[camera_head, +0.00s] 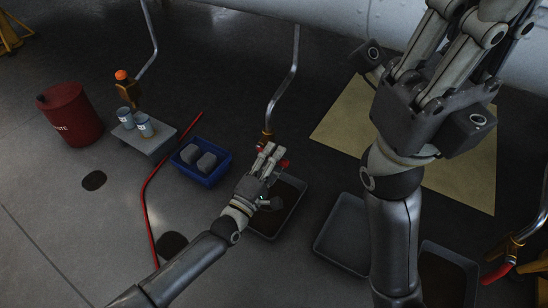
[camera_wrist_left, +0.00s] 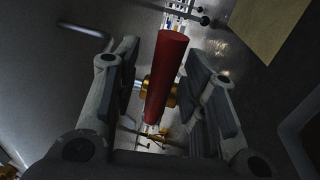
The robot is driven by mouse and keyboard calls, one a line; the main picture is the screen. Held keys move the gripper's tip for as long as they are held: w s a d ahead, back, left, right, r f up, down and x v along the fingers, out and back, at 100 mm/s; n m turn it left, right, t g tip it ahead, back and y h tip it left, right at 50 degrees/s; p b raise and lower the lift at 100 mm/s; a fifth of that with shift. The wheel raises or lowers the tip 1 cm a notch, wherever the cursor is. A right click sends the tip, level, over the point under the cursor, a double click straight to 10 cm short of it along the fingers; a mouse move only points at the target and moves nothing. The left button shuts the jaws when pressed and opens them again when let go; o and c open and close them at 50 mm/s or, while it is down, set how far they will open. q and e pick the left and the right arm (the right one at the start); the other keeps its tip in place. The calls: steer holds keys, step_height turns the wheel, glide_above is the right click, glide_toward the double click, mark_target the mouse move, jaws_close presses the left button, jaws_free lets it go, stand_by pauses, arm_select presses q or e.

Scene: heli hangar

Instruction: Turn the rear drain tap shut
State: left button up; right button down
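A brass drain tap (camera_head: 265,138) with a red lever sits at the end of the middle bent pipe. My left gripper (camera_head: 272,156) is at this tap and partly hides it. In the left wrist view the red lever (camera_wrist_left: 166,78) stands between the two open fingers (camera_wrist_left: 167,92), with a gap on each side; the brass body (camera_wrist_left: 171,92) shows behind it. Another brass tap (camera_head: 512,250) with a red lever (camera_head: 497,273) is at the lower right. I cannot tell which is the rear one. My right gripper (camera_head: 446,62) is raised close to the camera; its fingertips are unclear.
Dark trays (camera_head: 298,207) (camera_head: 343,236) stand on the floor, one under the left gripper. A blue crate (camera_head: 203,177) with grey blocks, a small platform (camera_head: 159,142) with cans, a red bin (camera_head: 70,114) and a red hose (camera_head: 148,205) lie left. A tan mat (camera_head: 345,117) lies behind.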

arm_select(q)
steer(key=v, duration=1.2)
steer(key=shift+w, duration=0.1)
